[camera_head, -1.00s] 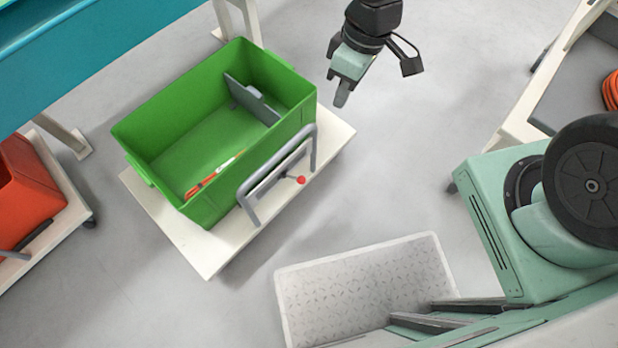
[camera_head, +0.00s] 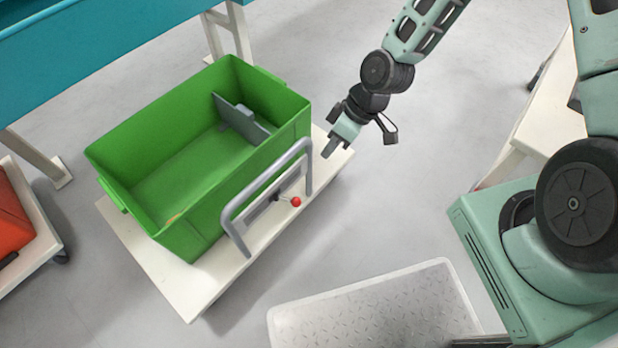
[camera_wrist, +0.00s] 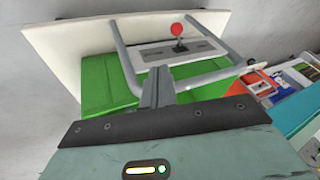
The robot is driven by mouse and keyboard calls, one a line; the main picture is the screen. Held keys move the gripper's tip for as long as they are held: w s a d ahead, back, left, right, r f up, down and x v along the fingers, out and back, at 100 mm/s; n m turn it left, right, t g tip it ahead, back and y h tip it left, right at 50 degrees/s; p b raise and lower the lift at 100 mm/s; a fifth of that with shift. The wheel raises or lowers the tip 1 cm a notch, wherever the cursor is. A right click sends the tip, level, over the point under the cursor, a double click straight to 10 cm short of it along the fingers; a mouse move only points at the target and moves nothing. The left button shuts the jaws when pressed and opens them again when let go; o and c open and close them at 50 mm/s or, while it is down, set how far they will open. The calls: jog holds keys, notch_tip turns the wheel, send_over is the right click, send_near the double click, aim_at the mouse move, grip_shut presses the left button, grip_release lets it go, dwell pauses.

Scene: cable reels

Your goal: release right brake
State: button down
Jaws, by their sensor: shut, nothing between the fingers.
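The brake lever with a red ball knob (camera_head: 295,202) stands on the white cart (camera_head: 178,300), by the grey tubular handle (camera_head: 232,214) at the cart's right end. In the wrist view the red knob (camera_wrist: 177,30) is near the top, above a slotted plate (camera_wrist: 180,54) framed by the handle. My gripper (camera_head: 329,152) is shut and empty, above the cart's far right corner, up and right of the knob and apart from it. In the wrist view my fingers (camera_wrist: 158,85) overlap the handle's crossbar in the picture; I cannot tell whether they touch it.
A green bin (camera_head: 150,175) with a grey divider (camera_head: 240,118) sits on the cart. A white tray or platform (camera_head: 375,310) lies at the lower middle. A red bin (camera_head: 10,222) on another cart is at the left. Grey floor is clear between cart and my base.

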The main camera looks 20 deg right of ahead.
jog(key=b, duration=0.4)
send_near(296, 202)
jog(key=w+f, duration=0.4)
jog(key=f, duration=0.1)
jog(key=shift+s+a+f+b, duration=0.45)
jog(key=shift+s+a+f, duration=0.25)
jog(key=shift+s+a, duration=0.25)
jog(key=shift+s, duration=0.15)
jog(key=shift+s+m, duration=0.15)
jog(key=shift+m, duration=0.15)
